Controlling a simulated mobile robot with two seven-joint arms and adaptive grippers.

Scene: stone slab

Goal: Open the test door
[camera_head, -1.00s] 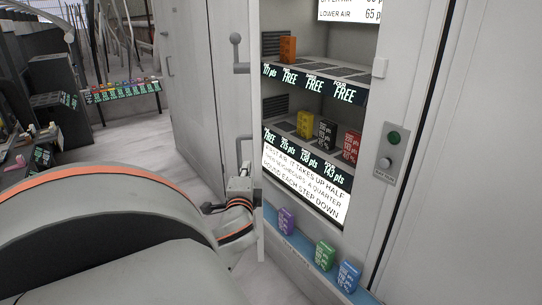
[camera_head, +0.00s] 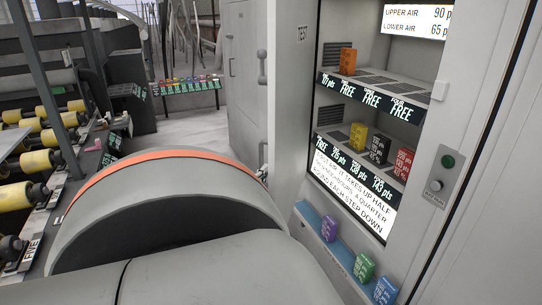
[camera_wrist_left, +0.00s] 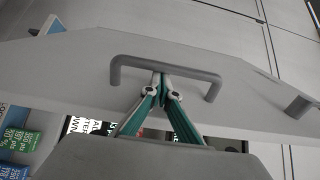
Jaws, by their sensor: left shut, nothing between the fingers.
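A pale panel marked TEST (camera_head: 301,60) stands at the left of the lit dispenser in the head view. A grey door face with bar handles (camera_head: 262,66) is left of it. I cannot tell how far the test door is open. In the left wrist view a grey bar handle (camera_wrist_left: 195,72) crosses a pale panel (camera_wrist_left: 60,70). My left gripper (camera_wrist_left: 162,82) has its teal fingers shut with the tips at the bar's middle, not gripping it; contact is unclear. In the head view my large left arm hides most of it. My right gripper is not in view.
The dispenser shelves (camera_head: 375,85) hold small coloured boxes, and more stand on a blue ledge (camera_head: 340,249). A button plate (camera_head: 441,178) is at the right. Machinery with yellow rollers (camera_head: 35,150) stands left. Pale floor (camera_head: 195,130) shows behind my arm.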

